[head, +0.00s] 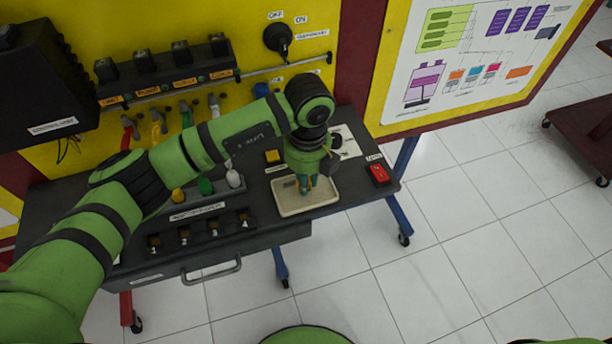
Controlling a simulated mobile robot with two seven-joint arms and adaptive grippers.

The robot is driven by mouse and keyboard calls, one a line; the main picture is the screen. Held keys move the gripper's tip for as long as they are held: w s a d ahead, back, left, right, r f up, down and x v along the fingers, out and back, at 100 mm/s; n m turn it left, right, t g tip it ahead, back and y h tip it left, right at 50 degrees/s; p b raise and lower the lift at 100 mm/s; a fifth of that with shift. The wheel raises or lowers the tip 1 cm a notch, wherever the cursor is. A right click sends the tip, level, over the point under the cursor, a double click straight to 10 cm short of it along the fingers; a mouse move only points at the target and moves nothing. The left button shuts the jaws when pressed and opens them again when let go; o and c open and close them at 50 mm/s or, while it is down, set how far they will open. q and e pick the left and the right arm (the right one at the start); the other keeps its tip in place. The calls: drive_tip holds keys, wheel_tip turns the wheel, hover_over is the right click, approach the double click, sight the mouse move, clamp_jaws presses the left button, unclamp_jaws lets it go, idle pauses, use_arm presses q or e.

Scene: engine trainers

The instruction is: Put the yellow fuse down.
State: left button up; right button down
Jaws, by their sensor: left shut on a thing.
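My left gripper (306,185) points down over the cream tray (290,209) on the right part of the dark bench. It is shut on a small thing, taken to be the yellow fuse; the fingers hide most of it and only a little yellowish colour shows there. I cannot tell whether the fuse touches the tray floor. The visible part of the tray looks empty. My right gripper is not in view.
A row of dark holders (200,230) lies left of the tray. The yellow panel with switches (190,55) stands behind the bench.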

use_arm(q)
drive_tip(key=shift+f, duration=0.2)
drive_tip(key=o, duration=0.8)
drive_tip(key=shift+c, duration=0.2)
drive_tip(key=shift+r, duration=0.1)
drive_tip(key=shift+r, duration=0.4)
wheel_tip(320, 180, up, 12)
drive_tip(key=b, duration=0.3)
drive_tip(key=shift+d+f+b, duration=0.15)
drive_tip(key=shift+f+b, duration=0.1)
drive_tip(key=shift+b, duration=0.1)
